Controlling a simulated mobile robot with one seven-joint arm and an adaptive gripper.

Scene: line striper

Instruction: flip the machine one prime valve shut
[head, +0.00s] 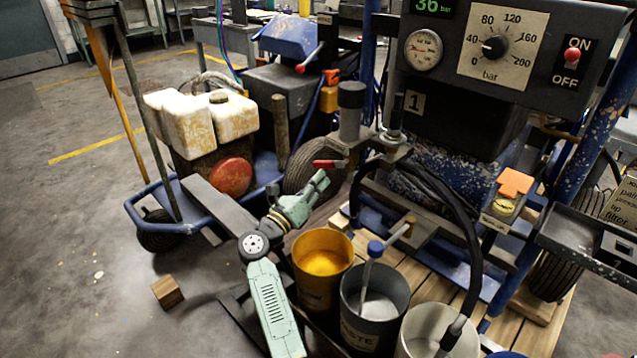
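Machine one, with a "1" plate (413,102), stands at the right centre under a dark control box. A small lever with a red handle (325,163) sticks out to the left from its metal fittings, roughly level; it looks like the prime valve. No label is readable on it. My pale green gripper (319,182) is just below the red handle, its fingers pointing up and right. I see a small apparent distance between fingers and handle, but cannot tell whether they touch. The fingers are small and seen edge-on, so their opening is unclear.
A yellow bucket (322,260), a grey waste bucket (372,300) and a white bucket (440,330) stand right of my arm. A second red-handled lever (309,58) is on the machine behind. A wooden block (167,291) lies on open floor at left.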

